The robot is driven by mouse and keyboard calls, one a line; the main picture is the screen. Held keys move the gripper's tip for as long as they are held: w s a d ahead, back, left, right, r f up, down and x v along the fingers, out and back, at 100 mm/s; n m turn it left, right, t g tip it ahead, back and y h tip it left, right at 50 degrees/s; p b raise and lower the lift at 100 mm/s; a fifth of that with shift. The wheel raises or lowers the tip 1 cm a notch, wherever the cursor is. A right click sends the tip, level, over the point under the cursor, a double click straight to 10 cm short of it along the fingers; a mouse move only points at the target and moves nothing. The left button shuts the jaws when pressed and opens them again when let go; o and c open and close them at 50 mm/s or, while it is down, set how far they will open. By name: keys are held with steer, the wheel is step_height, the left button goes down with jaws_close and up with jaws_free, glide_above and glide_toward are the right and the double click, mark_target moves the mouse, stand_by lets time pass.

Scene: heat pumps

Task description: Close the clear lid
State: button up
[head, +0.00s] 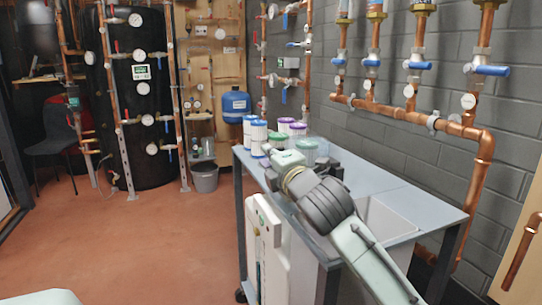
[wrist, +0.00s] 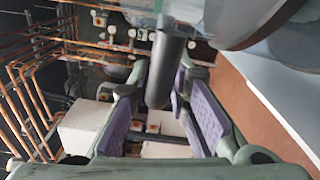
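I cannot clearly make out the clear lid in either view. In the head view, my gripper (head: 282,162) is over the far part of the grey cart top, beside a group of canisters, and my own arm hides part of that area. In the wrist view, my gripper (wrist: 165,105) has its two purple-padded fingers apart. A dark rounded bar (wrist: 168,70) reaches down from the top edge toward the gap between the fingers. I cannot tell what it belongs to or whether the pads touch it.
On the cart top (head: 408,197) are white canisters with blue ends (head: 258,134), purple-topped ones (head: 297,130) and a green-topped one (head: 308,148). The cart has a sink-like opening (head: 385,218). Copper pipes (head: 410,115) line the wall at right. Red floor (head: 160,235) is open at left.

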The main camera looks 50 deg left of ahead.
steer(key=o, duration=0.3)
steer(key=v, duration=1.2)
stand_by(0.3)
